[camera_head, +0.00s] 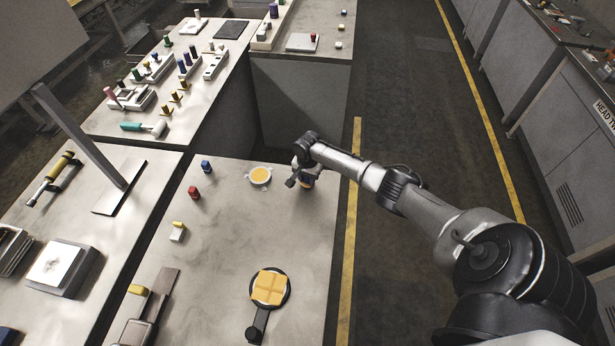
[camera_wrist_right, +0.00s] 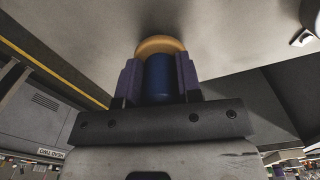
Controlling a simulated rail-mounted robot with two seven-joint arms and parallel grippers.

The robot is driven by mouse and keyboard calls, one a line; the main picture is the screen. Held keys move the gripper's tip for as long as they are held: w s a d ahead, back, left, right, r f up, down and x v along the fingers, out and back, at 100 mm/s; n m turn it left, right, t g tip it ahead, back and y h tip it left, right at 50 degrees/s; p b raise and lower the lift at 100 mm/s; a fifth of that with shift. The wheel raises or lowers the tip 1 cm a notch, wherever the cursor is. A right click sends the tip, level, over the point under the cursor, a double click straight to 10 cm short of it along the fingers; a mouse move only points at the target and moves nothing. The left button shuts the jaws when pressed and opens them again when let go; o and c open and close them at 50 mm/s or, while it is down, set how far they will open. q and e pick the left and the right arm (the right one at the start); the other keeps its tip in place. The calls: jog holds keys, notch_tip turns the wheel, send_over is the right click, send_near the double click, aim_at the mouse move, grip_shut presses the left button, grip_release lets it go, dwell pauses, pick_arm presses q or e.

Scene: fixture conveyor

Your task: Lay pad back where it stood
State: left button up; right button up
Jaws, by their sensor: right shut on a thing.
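My right gripper (camera_head: 304,180) is at the far right part of the near table, close to its right edge. It is shut on the pad (camera_wrist_right: 160,80), which has a dark blue round body and an orange disc at its far end. The fingers (camera_wrist_right: 160,82) grip the blue body from both sides in the right wrist view. In the head view the gripper hides most of the pad (camera_head: 307,183). The orange end is close to the tabletop, with a dark shadow around it; I cannot tell whether it touches. My left gripper is not in view.
A white round dish with an orange-yellow inside (camera_head: 260,176) stands just left of the gripper. A blue piece (camera_head: 206,166) and a red piece (camera_head: 194,192) stand further left. The middle of the table is clear.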

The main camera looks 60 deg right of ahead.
jog(key=shift+f+b, duration=0.3)
jog(key=shift+f, duration=0.3)
dwell(0.6)
jog(key=o, duration=0.9)
jog(key=shift+r, duration=0.1)
